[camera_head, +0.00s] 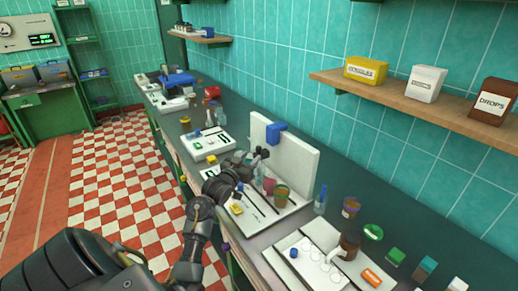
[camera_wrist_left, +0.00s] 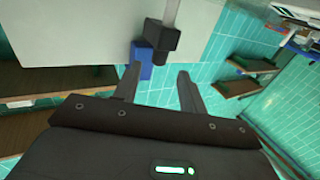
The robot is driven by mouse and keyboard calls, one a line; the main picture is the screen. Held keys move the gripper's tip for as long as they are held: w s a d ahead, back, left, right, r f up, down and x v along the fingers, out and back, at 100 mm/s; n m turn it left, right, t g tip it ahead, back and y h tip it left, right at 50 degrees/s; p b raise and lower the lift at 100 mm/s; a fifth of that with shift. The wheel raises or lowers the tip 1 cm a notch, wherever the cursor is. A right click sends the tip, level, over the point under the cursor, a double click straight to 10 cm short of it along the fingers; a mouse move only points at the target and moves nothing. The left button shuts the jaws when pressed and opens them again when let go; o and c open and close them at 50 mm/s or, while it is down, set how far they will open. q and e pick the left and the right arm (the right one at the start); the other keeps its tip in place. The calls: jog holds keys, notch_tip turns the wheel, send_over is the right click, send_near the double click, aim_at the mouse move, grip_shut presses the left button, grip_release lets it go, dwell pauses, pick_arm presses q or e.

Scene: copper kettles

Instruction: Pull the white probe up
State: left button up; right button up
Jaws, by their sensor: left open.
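In the left wrist view, a pale rod (camera_wrist_left: 172,12) runs into a black block (camera_wrist_left: 163,40) just beyond my fingers; it may be the white probe, but I cannot be sure. A blue block (camera_wrist_left: 140,62) sits behind it against a white panel (camera_wrist_left: 70,40). In the head view, the panel (camera_head: 300,155) stands upright on the bench with the blue block (camera_head: 276,132) on it. My left gripper (camera_head: 245,170) is in front of the panel, beside small dark parts; in the wrist view its fingers (camera_wrist_left: 158,80) are apart and nothing shows between them. My right gripper is not in view.
A bottle (camera_head: 320,203) stands right of the panel. A shelf (camera_head: 430,95) with boxes hangs on the tiled wall.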

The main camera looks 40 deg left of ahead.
aim_at(257, 151)
pick_arm(q)
jog(key=w, duration=0.3)
jog(key=w+a+p, duration=0.1)
jog(key=w, duration=0.2)
jog(key=shift+w+a, duration=0.1)
jog(key=shift+w, duration=0.3)
jog(key=shift+w+f, duration=0.1)
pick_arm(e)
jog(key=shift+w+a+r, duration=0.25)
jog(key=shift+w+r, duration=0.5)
pick_arm(q)
jog(key=c, duration=0.8)
grip_shut()
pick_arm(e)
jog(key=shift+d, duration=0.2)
